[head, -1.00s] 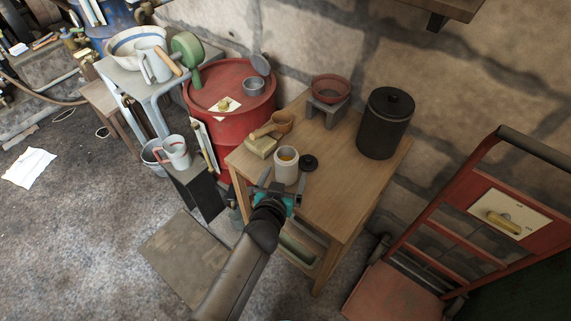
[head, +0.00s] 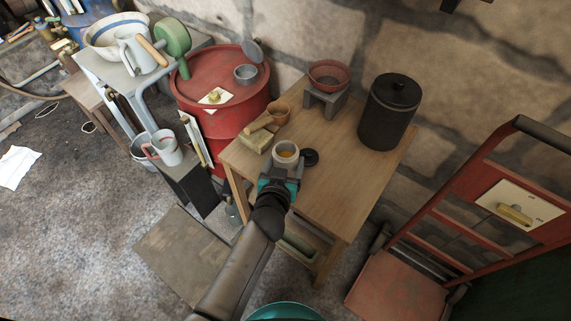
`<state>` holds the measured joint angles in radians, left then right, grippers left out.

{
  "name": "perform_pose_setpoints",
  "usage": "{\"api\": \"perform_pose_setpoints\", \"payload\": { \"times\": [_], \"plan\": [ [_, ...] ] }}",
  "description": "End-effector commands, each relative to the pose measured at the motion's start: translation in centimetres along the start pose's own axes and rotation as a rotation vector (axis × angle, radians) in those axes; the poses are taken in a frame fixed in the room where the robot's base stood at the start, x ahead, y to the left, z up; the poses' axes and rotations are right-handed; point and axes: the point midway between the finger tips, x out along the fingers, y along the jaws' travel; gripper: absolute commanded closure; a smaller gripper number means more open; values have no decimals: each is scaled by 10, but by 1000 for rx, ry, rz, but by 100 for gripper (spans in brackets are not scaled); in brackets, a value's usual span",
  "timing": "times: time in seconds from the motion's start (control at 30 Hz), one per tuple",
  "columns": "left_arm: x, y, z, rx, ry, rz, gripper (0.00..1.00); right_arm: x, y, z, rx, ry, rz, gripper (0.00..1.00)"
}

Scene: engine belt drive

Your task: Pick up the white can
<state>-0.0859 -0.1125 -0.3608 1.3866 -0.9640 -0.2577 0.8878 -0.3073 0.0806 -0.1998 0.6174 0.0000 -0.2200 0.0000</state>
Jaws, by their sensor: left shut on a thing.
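The white can (head: 286,149) stands upright near the front left edge of the wooden table, with its top open and something orange-yellow inside. My left gripper (head: 282,172) reaches in from the front and is shut on the can. The jaws and wrist hide the can's lower part, so I cannot see whether it still touches the table. A small black lid (head: 310,157) lies just right of the can. My right gripper is not in view.
The wooden table (head: 345,185) also holds a yellowish block (head: 256,141) with a brown scoop (head: 276,117), a red bowl (head: 329,73) on a grey stand and a tall black canister (head: 388,112). A red drum (head: 220,80) stands left. The table's right front is clear.

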Motion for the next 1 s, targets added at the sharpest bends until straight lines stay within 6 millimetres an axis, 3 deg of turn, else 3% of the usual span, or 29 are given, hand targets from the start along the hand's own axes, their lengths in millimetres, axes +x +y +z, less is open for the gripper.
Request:
{"api": "perform_pose_setpoints", "payload": {
  "times": [0.07,0.5,1.0],
  "plan": [
    [0,0,0,0,0,0,44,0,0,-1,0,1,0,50],
    [0,0,0,1,0,0,93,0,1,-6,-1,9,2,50],
    [-2,0,-7,1,3,0,93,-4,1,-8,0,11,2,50]
  ]
}}
